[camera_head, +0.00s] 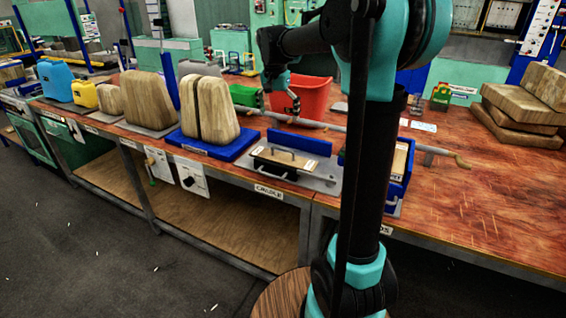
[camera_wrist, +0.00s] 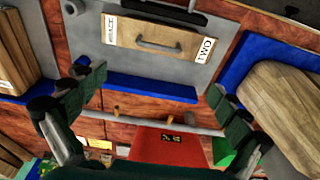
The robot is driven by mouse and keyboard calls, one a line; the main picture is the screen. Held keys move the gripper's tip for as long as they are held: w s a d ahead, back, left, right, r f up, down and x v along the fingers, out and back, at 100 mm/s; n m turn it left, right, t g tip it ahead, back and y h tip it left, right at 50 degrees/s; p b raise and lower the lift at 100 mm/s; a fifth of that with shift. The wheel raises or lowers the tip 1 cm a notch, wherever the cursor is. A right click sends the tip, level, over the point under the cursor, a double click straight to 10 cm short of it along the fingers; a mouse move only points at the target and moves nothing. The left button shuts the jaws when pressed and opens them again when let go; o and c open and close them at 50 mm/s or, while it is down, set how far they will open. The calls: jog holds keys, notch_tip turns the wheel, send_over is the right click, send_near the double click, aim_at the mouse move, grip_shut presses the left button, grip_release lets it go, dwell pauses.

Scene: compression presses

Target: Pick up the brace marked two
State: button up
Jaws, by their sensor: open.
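The brace marked two (camera_wrist: 125,33) is a flat wooden block with a grey bar handle and a white label reading TWO. It lies on a grey plate, and it also shows in the head view (camera_head: 272,154) near the bench's front edge, above a CRADLE label. My gripper (camera_wrist: 152,100) is open and empty in the wrist view, its dark green fingers spread wide and apart from the brace. In the head view my gripper (camera_head: 291,100) hangs above the bench, behind the brace and near the red bin. My arm hides part of the bench.
A blue bar (camera_head: 299,141) stands behind the brace. A long metal rod (camera_head: 330,127) runs behind it. A red bin (camera_head: 305,98) stands farther back. Tall wooden blocks (camera_head: 221,108) on a blue base stand left. A blue holder (camera_head: 407,170) is right. Stacked wooden slabs (camera_head: 515,105) sit far right.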

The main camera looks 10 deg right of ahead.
send_near(283, 150)
jog(key=f, duration=0.2)
jog(key=w+f, duration=0.1)
jog(key=f, duration=0.2)
jog(key=shift+w+f, duration=0.15)
jog(key=shift+w+d+f, duration=0.1)
jog(key=shift+d+f, duration=0.05)
jog(key=shift+f, duration=0.75)
jog(key=shift+w+d+f, duration=0.15)
jog(key=shift+f, duration=0.7)
jog(key=shift+w+d+f, duration=0.1)
jog(key=shift+d+f, duration=0.05)
jog(key=shift+f, duration=0.75)
jog(key=c, duration=1.6)
jog(key=shift+c, duration=0.2)
